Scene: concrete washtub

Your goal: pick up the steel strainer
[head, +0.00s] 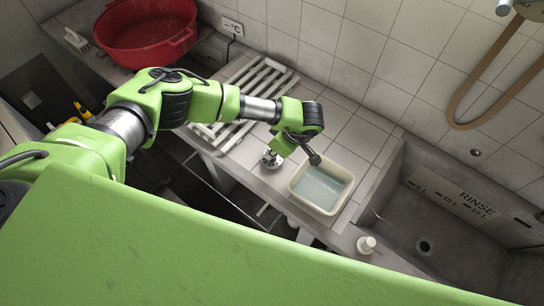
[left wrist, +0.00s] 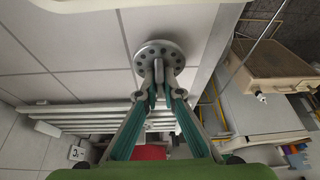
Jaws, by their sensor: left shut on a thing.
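The steel strainer (head: 271,160) is a small round metal disc on or just above the tiled counter, left of the pale water tub. In the left wrist view the strainer (left wrist: 175,53) shows its ring of dark holes and an upright tab in the middle. My left gripper (head: 276,150) points down at it from above. In the left wrist view my left gripper (left wrist: 158,90) has its fingertips closed on the tab. I cannot tell whether the disc touches the tiles. My right gripper is not in view.
The pale tub (head: 293,183) of water stands close to the right of the strainer. A white slatted rack (head: 262,80) lies behind. A grey rinse sink (head: 405,190) is at right, with a brown hose (head: 462,95) above. A red basin (head: 118,52) is far left.

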